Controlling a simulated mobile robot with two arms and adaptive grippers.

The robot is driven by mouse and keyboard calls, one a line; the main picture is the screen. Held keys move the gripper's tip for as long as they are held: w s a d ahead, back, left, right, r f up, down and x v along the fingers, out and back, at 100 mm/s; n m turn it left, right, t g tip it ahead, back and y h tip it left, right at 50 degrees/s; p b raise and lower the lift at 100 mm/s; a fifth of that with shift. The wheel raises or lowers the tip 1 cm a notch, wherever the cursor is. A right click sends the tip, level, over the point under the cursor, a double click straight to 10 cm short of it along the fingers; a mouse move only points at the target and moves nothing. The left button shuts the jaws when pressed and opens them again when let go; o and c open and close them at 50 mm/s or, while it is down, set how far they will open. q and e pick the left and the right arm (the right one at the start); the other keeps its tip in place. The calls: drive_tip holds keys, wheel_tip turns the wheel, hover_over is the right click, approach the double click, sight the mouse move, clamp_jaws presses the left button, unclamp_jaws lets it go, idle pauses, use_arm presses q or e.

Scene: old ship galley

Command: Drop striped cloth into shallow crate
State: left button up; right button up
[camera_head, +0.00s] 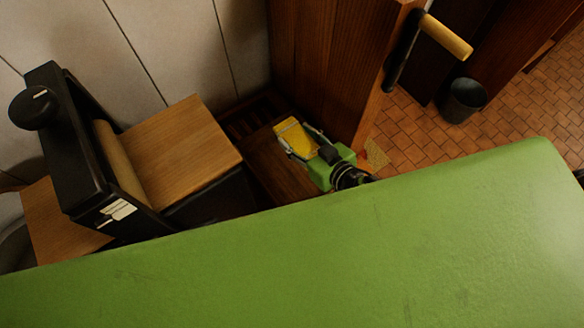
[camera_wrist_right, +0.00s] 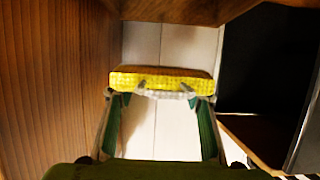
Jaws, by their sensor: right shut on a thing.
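My right gripper (camera_head: 309,141) is shut on a yellow, sponge-like block (camera_head: 294,137) in the head view. In the right wrist view, the yellow block (camera_wrist_right: 160,81) lies crosswise between the fingertips of the right gripper (camera_wrist_right: 163,92), with a fine checked face and a brownish upper side. I see no clear stripes on it. A dark slatted thing (camera_head: 249,116), low behind the gripper, may be the shallow crate; the gripper and block partly cover it. I cannot tell the block's height above it. My left gripper is not in view.
A wooden panel (camera_head: 325,60) rises close on the right of the gripper. A black unit with a wooden board (camera_head: 185,150) stands on the left. A pale wall (camera_head: 175,45) is behind. A dark bin (camera_head: 464,101) stands on the tiled floor at the far right.

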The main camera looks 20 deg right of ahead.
wheel_tip(320, 180, down, 4)
drive_tip(key=b, duration=0.3)
drive_tip(key=shift+f, duration=0.25)
drive_tip(key=o, duration=1.2)
drive_tip(key=v, duration=1.2)
